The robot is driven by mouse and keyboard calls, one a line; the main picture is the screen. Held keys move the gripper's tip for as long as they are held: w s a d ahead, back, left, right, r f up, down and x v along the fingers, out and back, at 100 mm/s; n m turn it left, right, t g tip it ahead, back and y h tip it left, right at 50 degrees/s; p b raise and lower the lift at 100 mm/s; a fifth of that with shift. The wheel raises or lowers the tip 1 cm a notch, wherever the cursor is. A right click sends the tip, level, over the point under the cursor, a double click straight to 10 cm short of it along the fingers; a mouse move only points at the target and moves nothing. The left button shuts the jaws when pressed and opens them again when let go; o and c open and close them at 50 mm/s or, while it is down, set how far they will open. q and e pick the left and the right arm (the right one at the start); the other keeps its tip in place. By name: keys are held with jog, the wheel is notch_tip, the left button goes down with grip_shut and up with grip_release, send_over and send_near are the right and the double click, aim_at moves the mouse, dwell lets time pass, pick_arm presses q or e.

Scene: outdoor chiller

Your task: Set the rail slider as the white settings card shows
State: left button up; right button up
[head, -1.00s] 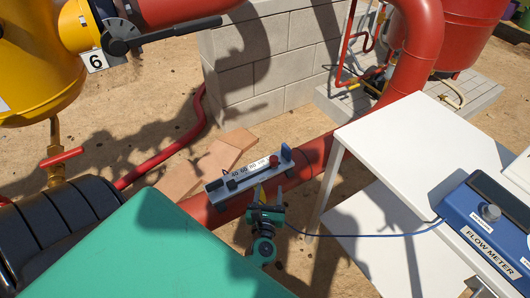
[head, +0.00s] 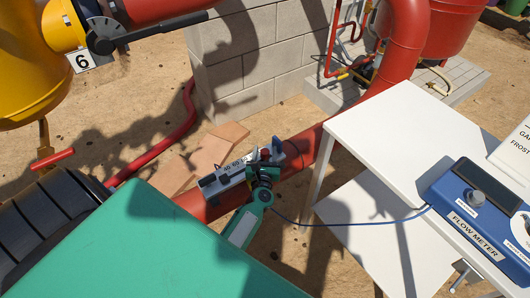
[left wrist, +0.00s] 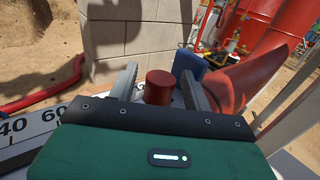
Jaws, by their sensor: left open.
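The rail slider (head: 208,184) is a grey rail with a numbered white scale, mounted on the red pipe. Its red knob (left wrist: 159,87) stands upright between the two fingers of my left gripper (left wrist: 158,84) in the left wrist view. The fingers are apart on either side of it; contact cannot be told. In the head view my left gripper (head: 265,163) covers the rail's right part and the knob. A blue block (left wrist: 187,63) stands at that end. The scale (left wrist: 30,126) shows 40 and 60; the rest is hidden. A white card (head: 514,150) with cut-off lettering shows at the right edge.
A white table (head: 400,145) with a blue flow meter (head: 477,200) stands right of the rail. A block wall (head: 240,60) is behind. A green surface (head: 140,245) fills the lower left. A yellow tank (head: 30,80) stands at upper left.

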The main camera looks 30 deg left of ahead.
aim_at(241, 171)
jog(key=shift+f, duration=0.15)
pick_arm(q)
jog(key=c, duration=0.9)
grip_shut()
pick_arm(e)
jog(key=shift+w+r, duration=0.15)
jog(key=shift+r, duration=0.05)
pick_arm(q)
jog(key=shift+s, duration=0.1)
jog(key=s+a, duration=0.1)
jog(key=s, duration=0.1)
jog(key=s+a, duration=0.1)
jog(key=s, duration=0.2)
jog(key=s+a+b, duration=0.1)
jog(key=s, duration=0.2)
jog(key=shift+a+f, duration=0.1)
jog(key=shift+a, duration=0.15)
jog(key=shift+s+a, duration=0.15)
jog(key=shift+s, duration=0.3)
pick_arm(e)
notch_tip(241, 171, up, 2)
jog(key=shift+w+a, duration=0.1)
jog(key=shift+w, duration=0.05)
pick_arm(q)
jog(key=o, duration=0.9)
grip_release()
pick_arm(e)
jog(key=shift+f, duration=0.1)
